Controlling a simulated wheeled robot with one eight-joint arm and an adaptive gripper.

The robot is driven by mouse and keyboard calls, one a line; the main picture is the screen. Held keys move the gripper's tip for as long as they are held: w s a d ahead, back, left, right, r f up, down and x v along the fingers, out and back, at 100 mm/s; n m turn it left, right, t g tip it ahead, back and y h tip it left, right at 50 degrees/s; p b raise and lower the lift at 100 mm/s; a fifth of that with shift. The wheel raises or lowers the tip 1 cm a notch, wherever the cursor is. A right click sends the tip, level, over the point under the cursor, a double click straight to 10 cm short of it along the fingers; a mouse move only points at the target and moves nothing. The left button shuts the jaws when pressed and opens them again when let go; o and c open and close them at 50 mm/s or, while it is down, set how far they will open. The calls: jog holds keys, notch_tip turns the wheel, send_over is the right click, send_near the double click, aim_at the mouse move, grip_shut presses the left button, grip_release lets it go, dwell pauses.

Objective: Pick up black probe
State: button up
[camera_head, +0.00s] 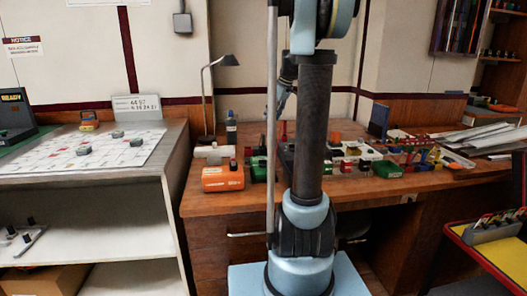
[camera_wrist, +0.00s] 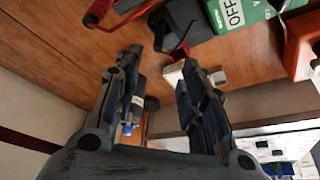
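My gripper (camera_wrist: 160,57) is open in the wrist view, its two dark fingers apart above the wooden bench. I see nothing held between them. A dark shape (camera_wrist: 182,22) with thin red pieces beside it lies near the fingertips; I cannot tell whether it is the black probe. In the head view my gripper (camera_head: 284,98) is partly hidden behind my arm, above the bench (camera_head: 205,205). I cannot clearly pick out the black probe in either view, and my arm covers the middle of the bench.
A small bottle (camera_head: 231,127) and a lamp (camera_head: 208,85) stand behind.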

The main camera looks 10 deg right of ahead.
aim_at(263, 137)
jog(key=x, duration=0.8)
jog(key=shift+a, duration=0.1)
jog(key=shift+x, duration=2.65)
jog(key=shift+w, duration=0.2)
grip_shut()
